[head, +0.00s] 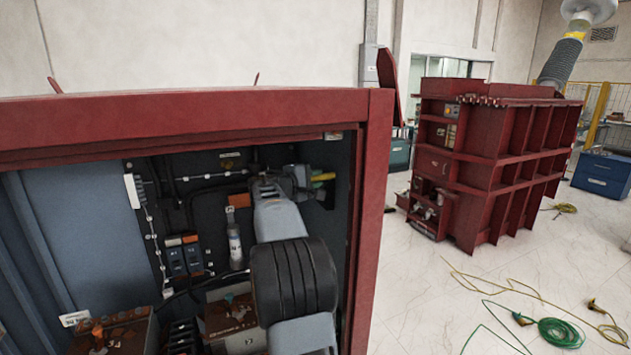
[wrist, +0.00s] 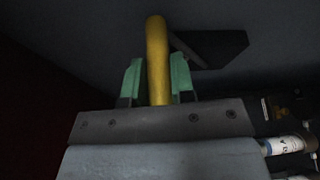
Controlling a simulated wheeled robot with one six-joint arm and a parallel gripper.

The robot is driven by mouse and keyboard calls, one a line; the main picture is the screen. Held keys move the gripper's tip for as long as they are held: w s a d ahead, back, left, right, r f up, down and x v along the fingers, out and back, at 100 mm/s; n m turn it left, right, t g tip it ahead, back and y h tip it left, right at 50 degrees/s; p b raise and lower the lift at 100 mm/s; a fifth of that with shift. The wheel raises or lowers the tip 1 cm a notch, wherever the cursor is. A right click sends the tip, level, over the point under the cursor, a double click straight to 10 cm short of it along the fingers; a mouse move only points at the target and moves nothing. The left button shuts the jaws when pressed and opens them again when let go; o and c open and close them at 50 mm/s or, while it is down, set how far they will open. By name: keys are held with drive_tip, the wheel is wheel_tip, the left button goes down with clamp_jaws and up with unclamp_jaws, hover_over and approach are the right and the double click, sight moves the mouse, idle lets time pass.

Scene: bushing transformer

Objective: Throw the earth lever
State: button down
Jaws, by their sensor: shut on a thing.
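The earth lever shows as a yellow handle (wrist: 157,45) standing up in the middle of the wrist view. It also shows as a short yellow bar (head: 323,177) at the right inside the cabinet in the head view. My gripper (wrist: 156,80) has its two green fingers on either side of the yellow handle, shut on it. In the head view my gripper (head: 312,180) is small and partly hidden by my wrist. The handle's lower part is hidden behind the gripper body, and its pivot is not clear.
The red cabinet frame (head: 368,220) edges the opening close to my arm on the right and above. A dark block (wrist: 210,48) sits beside the handle. A white and grey cylinder (head: 234,240), orange-topped switches (head: 183,256) and other parts fill the cabinet.

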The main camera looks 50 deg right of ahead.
drive_tip(key=shift+r, duration=0.3)
drive_tip(key=c, duration=1.4)
unclamp_jaws()
drive_tip(key=o, duration=0.4)
drive_tip(key=shift+f, duration=0.15)
drive_tip(key=shift+w+a, duration=0.1)
drive_tip(key=a+b, duration=0.1)
drive_tip(key=a, duration=0.3)
drive_tip(key=a+b, duration=0.2)
drive_tip(key=a, duration=0.3)
drive_tip(key=w+a+r+b, duration=0.1)
drive_tip(key=a, duration=0.3)
drive_tip(key=shift+a, duration=0.25)
drive_tip(key=shift+w, duration=0.1)
